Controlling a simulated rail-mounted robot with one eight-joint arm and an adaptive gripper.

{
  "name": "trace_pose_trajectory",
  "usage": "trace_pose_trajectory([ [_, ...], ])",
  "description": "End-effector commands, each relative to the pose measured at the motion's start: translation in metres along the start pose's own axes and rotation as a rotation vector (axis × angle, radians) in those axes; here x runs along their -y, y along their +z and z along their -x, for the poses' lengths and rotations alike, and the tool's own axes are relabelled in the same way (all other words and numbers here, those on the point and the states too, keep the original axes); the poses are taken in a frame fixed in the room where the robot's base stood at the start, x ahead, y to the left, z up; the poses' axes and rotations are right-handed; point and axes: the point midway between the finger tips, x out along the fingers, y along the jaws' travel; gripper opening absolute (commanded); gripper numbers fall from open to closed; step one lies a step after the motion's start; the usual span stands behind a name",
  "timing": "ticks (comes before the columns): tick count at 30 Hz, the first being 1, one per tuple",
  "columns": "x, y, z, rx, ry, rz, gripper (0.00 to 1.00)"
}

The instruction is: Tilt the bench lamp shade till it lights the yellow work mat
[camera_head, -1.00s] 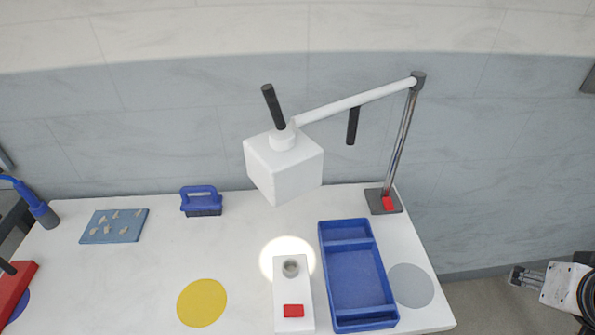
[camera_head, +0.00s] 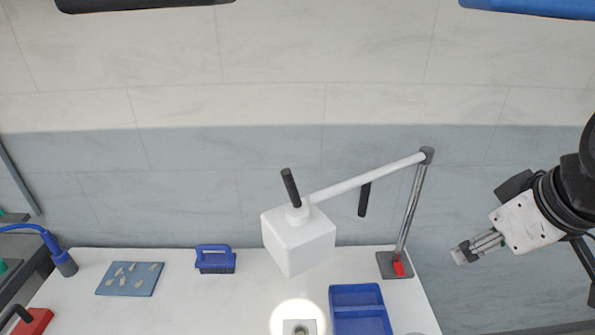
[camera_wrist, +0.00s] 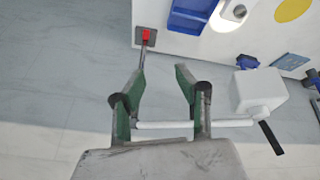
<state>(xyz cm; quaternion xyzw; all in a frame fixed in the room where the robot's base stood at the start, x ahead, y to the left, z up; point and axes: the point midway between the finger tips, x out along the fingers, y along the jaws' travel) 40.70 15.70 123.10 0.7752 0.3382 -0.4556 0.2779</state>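The lamp shade (camera_head: 298,243) is a white box on the end of a white lamp arm (camera_head: 365,180). A black handle (camera_head: 290,187) sticks up from its top. The shade also shows right of my fingers in the wrist view (camera_wrist: 258,90). Its bright light spot (camera_head: 299,306) falls on the bench, also seen in the wrist view (camera_wrist: 234,10), apart from the yellow mat (camera_wrist: 292,9). The mat is outside the head view. My gripper (camera_head: 465,252) is right of the lamp post, apart from the lamp. Its fingers stand apart and empty in the wrist view (camera_wrist: 160,75).
The lamp post (camera_head: 411,212) stands on a dark base with a red block (camera_head: 399,268). A second black handle (camera_head: 364,198) hangs from the lamp arm. A blue tray (camera_head: 358,300), blue brush (camera_head: 215,259) and blue pad (camera_head: 130,279) lie on the white bench (camera_head: 200,305).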

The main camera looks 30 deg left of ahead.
Motion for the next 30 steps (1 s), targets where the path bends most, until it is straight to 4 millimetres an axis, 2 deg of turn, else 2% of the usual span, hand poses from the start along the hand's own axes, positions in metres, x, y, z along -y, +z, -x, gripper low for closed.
trace_pose_trajectory([
  [1, 0.013, -0.033, 0.017, 0.0, -0.053, 0.119, 0.32],
  [6, 0.067, -0.119, 0.057, -0.023, -0.23, 0.538, 0.32],
  [9, 0.1, -0.158, 0.077, -0.05, -0.319, 0.751, 0.32],
  [12, 0.126, -0.184, 0.093, -0.078, -0.387, 0.914, 0.32],
  [15, 0.143, -0.199, 0.102, -0.1, -0.428, 1.016, 0.32],
  [20, 0.153, -0.205, 0.103, -0.112, -0.451, 1.072, 0.32],
  [26, 0.163, -0.201, 0.081, -0.113, -0.451, 1.071, 0.32],
  [30, 0.173, -0.198, 0.058, -0.113, -0.449, 1.07, 0.32],
])
